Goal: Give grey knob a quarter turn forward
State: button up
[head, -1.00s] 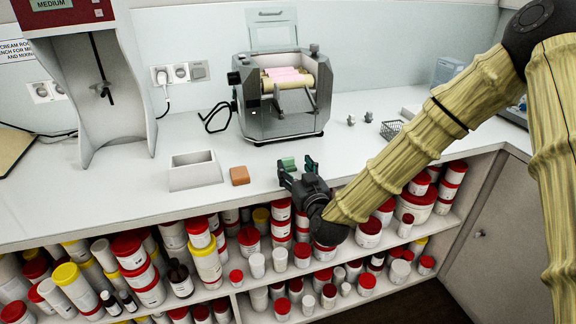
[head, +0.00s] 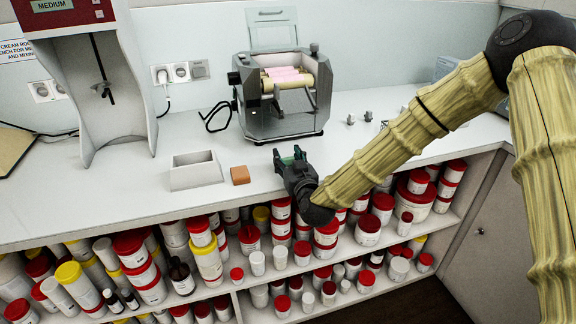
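The mill (head: 283,98) stands on the bench against the wall, with pale and pink rollers. A dark grey knob (head: 314,49) sits at its upper right, and another dark knob (head: 234,78) is on its left side. I cannot tell for sure which one is the grey knob. My gripper (head: 289,153) is at the bench's front edge, in front of and below the mill, clear of both knobs. Its fingers point toward the mill and stand apart, with a green block (head: 288,160) showing between them. I cannot tell whether they touch the block.
An orange-brown block (head: 240,175) and a white open box (head: 195,170) lie left of my gripper. Small grey metal pieces (head: 350,120) lie right of the mill. A tall grey stand (head: 115,100) is at left. Tubs (head: 210,262) fill the shelves below.

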jog(key=c, duration=0.5)
jog(key=shift+o, duration=0.2)
jog(key=shift+r, duration=0.1)
